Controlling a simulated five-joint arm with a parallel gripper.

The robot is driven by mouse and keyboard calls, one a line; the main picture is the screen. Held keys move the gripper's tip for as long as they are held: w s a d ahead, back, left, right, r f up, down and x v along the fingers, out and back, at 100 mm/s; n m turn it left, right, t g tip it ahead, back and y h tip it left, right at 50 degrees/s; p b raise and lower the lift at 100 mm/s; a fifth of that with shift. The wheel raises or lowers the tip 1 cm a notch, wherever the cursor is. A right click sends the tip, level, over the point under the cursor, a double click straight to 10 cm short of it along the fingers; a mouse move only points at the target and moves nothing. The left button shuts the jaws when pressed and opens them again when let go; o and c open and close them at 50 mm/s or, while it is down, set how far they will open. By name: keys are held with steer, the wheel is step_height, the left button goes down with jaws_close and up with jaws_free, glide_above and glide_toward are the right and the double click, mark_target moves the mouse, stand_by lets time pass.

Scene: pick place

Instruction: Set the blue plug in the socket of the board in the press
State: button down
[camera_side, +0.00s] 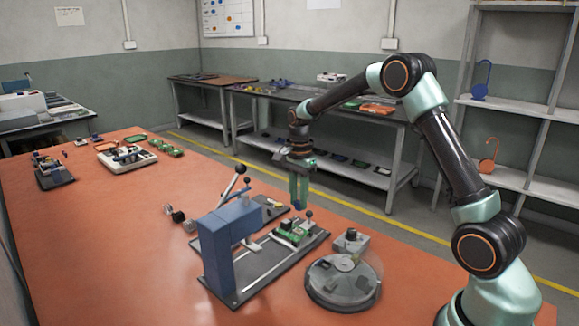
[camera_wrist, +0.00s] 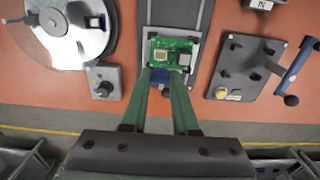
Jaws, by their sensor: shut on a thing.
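My gripper (camera_side: 299,190) is shut on a blue plug (camera_wrist: 160,76), held between the fingertips in the wrist view. In the side view the plug is a small dark shape at the fingertips, above the table and close to the press (camera_side: 220,250). The green board (camera_side: 288,235) sits in a pale holder on the press's dark base, and apart below the gripper. In the wrist view the board (camera_wrist: 168,55) lies just beyond the plug, with a pale square chip and a grey block at its right. I cannot tell which part is the socket.
A round clear-covered dish (camera_side: 343,282) and a small grey box with a knob (camera_side: 351,241) stand to the right of the press. A dark plate with a blue lever (camera_wrist: 250,68) lies to the board's right in the wrist view. The left middle tabletop (camera_side: 110,230) is clear.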

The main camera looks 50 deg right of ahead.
steer(key=shift+f, duration=2.65)
steer(key=shift+f, duration=0.85)
stand_by(0.5)
steer(key=c, duration=0.6)
jaws_free()
steer(key=c, duration=0.4)
steer(key=shift+o, duration=0.2)
steer(key=shift+r, duration=3.55)
